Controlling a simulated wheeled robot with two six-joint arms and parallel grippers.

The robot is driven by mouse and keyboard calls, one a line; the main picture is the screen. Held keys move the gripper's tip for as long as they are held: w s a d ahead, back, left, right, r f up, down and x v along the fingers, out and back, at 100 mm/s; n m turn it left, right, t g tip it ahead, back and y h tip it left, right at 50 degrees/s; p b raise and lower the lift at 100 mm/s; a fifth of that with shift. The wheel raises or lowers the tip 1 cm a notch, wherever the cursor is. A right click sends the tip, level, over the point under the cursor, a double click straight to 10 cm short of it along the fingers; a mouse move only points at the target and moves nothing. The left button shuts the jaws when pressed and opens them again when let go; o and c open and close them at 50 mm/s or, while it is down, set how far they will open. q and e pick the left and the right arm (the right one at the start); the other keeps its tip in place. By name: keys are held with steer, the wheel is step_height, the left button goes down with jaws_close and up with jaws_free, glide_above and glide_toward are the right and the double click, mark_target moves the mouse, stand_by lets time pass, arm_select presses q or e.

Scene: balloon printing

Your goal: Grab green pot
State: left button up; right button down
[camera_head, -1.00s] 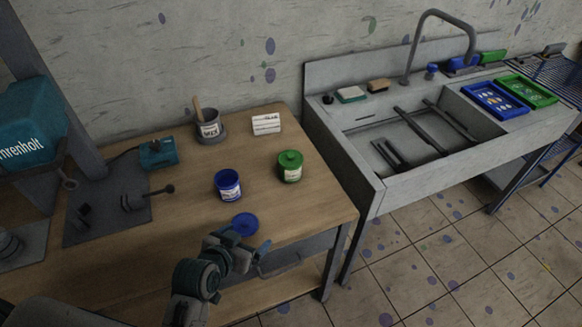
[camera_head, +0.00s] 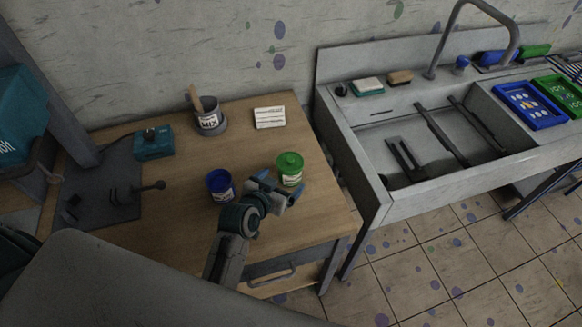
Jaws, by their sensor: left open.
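The green pot (camera_head: 290,169) stands upright with its lid on, near the right side of the wooden table. My left gripper (camera_head: 279,187) is open, with its blue fingertips just in front and to the left of the pot. Whether a fingertip touches the pot I cannot tell. The fingers look empty. My right gripper is not in view.
An open blue pot (camera_head: 220,186) stands close to the left of my left gripper. A MIX pot (camera_head: 209,117) and a white label block (camera_head: 269,117) stand at the back. A teal device (camera_head: 153,143) sits at the left. The sink (camera_head: 385,205) adjoins on the right.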

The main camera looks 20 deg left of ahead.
mark_target(284, 176)
arm_select(q)
steer(key=shift+w+f, duration=0.1)
steer(key=shift+w, duration=0.2)
steer(key=shift+w+f, duration=0.15)
steer(key=shift+w, duration=0.1)
steer(key=x, duration=0.1)
steer(key=p+x, duration=0.2)
steer(key=x, duration=0.1)
steer(key=shift+w+a+f, duration=0.15)
steer(key=shift+a, duration=0.15)
steer(key=shift+w+f+p, duration=0.25)
steer(key=shift+w+p, duration=0.05)
steer(key=shift+d, duration=0.1)
steer(key=c, duration=0.9)
steer(key=shift+c, duration=1.5)
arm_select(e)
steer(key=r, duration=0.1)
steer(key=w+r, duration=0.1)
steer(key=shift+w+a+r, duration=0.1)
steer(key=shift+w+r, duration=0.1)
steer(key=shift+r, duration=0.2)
arm_select(q)
steer(key=shift+r, duration=0.1)
